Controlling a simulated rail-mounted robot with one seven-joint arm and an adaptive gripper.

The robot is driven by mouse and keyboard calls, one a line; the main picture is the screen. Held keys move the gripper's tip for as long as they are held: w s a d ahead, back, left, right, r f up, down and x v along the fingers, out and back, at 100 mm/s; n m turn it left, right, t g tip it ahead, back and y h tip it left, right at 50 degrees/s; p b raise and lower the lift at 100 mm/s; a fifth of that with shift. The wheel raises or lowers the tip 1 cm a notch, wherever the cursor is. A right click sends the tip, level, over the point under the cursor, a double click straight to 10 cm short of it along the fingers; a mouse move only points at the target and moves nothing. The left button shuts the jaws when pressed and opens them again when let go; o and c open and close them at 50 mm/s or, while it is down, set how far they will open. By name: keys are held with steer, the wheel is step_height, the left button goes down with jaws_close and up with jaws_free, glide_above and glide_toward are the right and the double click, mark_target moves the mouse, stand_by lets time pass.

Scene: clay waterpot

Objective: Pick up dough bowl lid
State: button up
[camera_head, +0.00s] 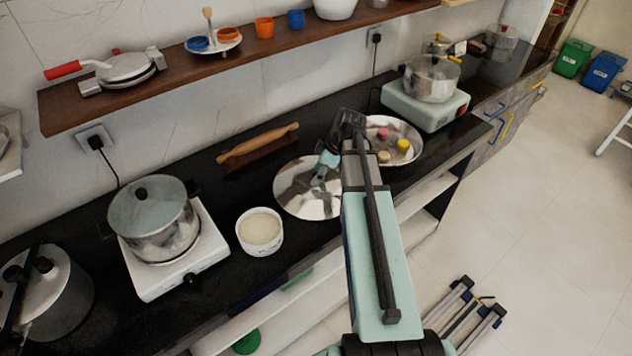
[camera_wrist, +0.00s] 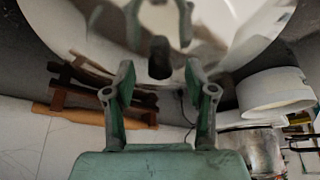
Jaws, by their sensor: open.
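The dough bowl lid (camera_head: 296,203) is a round, shiny metal disc on the black counter, to the right of the white bowl. In the wrist view the lid (camera_wrist: 75,25) fills the upper part, with its black knob (camera_wrist: 159,57) near the centre. My gripper (camera_head: 320,178) is over the lid. In the wrist view my gripper (camera_wrist: 159,72) is open, one finger on each side of the knob, with visible gaps between. The lid mirrors the fingers. My gripper hides the knob in the head view.
A white bowl (camera_head: 260,232) stands left of the lid, a pot (camera_head: 153,218) on a burner beyond it. A rolling pin (camera_head: 258,143) on its stand is behind. A metal plate (camera_head: 412,149) with colored pieces is at the right. A shelf (camera_head: 230,66) runs above.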

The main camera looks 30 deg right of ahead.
steer(key=shift+a+f, duration=0.15)
steer(key=shift+f, duration=0.25)
jaws_close()
steer(key=shift+w+r, duration=0.1)
